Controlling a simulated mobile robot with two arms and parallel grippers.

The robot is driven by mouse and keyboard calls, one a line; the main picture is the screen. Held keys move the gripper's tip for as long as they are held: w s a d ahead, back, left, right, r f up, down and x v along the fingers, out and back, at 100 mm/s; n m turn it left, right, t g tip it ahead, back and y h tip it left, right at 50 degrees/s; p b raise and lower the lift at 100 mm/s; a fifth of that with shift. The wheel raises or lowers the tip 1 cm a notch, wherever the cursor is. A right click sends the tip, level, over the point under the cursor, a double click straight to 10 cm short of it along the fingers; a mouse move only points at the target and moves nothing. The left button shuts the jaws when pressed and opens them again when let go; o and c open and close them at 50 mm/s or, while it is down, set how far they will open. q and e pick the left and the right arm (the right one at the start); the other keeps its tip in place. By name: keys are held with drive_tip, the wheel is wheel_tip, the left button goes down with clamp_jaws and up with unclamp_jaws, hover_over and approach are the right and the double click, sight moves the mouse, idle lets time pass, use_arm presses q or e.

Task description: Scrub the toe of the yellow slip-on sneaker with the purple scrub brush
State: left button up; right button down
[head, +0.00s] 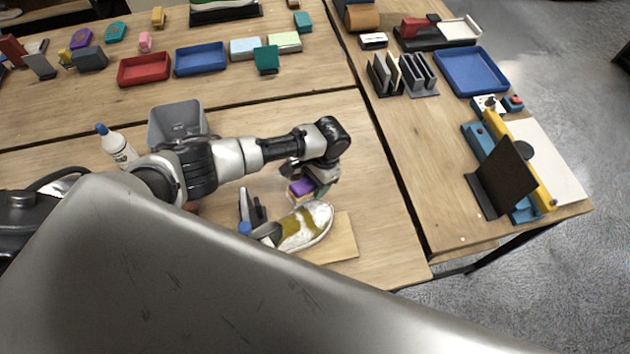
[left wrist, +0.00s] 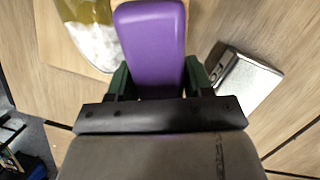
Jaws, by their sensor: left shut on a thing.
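The yellow slip-on sneaker (head: 291,231) lies on a flat wooden board (head: 343,238) near the table's front edge. Whitish patches cover much of its right end; I cannot tell if they are foam or the shoe's own colour. My left gripper (head: 312,184) is shut on the purple scrub brush (head: 301,187), just behind the sneaker. In the left wrist view the brush's purple back (left wrist: 152,45) sits between the fingers, and part of the sneaker (left wrist: 97,38) shows beside it at upper left. The bristles' contact with the shoe cannot be seen. My right gripper is not in view.
A dark stand-like object (head: 252,208) and a blue-ended grey item (head: 262,231) are beside the sneaker's left end. A grey bin (head: 177,121) and a white bottle (head: 117,147) stand at the left. Trays (head: 145,69) line the back. Table right of the board is clear.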

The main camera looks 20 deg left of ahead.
sight(321, 203)
use_arm(q)
drive_tip(key=shift+f, duration=0.2)
idle(0.3)
drive_tip(key=shift+s, duration=0.1)
drive_tip(key=shift+f, duration=0.2)
drive_tip(key=shift+s+d+r+p, duration=0.15)
drive_tip(key=shift+s+d+p, duration=0.25)
drive_tip(key=shift+d+p, duration=0.3)
drive_tip(key=shift+s+d, duration=0.35)
drive_tip(key=shift+d, duration=0.2)
drive_tip(key=shift+s+d, duration=0.3)
drive_tip(key=shift+d, duration=0.2)
